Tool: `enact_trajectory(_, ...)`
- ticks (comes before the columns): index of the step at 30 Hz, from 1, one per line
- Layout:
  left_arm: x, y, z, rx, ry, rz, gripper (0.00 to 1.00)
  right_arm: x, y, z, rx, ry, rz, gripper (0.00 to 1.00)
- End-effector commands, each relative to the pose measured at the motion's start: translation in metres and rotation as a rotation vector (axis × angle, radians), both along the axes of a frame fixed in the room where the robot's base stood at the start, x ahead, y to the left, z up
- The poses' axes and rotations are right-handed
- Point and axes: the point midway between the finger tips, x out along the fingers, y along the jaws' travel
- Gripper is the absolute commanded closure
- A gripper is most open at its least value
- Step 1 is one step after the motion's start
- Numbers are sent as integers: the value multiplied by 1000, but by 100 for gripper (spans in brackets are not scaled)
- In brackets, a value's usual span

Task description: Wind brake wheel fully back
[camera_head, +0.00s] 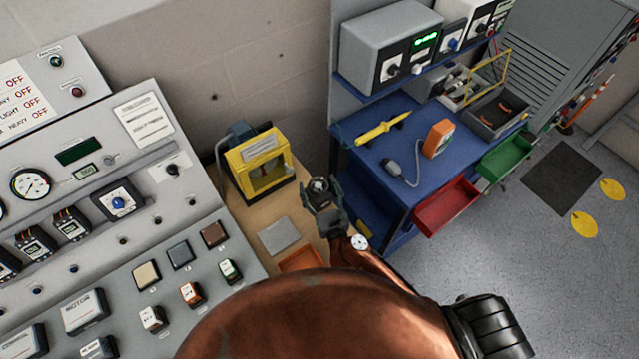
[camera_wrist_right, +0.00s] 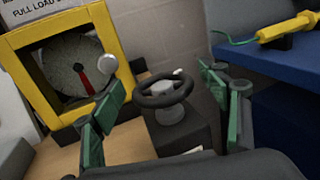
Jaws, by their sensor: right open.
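The brake wheel (camera_wrist_right: 165,90) is a small black handwheel with a light knob on its rim, on a grey hub above a dark block. In the right wrist view it stands between the fingers of my right gripper (camera_wrist_right: 165,120), beyond their tips, with no contact that I can see. My right gripper is open and empty. In the head view the wheel (camera_head: 319,184) shows just past my right gripper (camera_head: 325,205), near the right edge of the wooden bench. My left gripper is in neither view.
A yellow-framed box (camera_head: 262,165) with a dial and red pointer stands close left of the wheel. A blue workbench (camera_head: 385,135) with a yellow tool (camera_head: 383,127) is to the right. A grey control console (camera_head: 110,215) fills the left. A grey plate (camera_head: 279,236) lies on the wooden bench.

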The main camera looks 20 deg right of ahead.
Motion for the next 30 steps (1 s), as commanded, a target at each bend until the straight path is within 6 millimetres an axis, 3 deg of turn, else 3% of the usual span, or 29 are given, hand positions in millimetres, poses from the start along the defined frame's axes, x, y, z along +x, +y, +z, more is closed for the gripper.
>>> enact_trajectory(4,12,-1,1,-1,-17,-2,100,5,0,0,0,0,-1,31)
enact_trajectory(10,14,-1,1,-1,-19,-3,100,4,-2,0,-1,0,-3,31)
enact_trajectory(30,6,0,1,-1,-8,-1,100,4,-2,0,-2,0,-4,74)
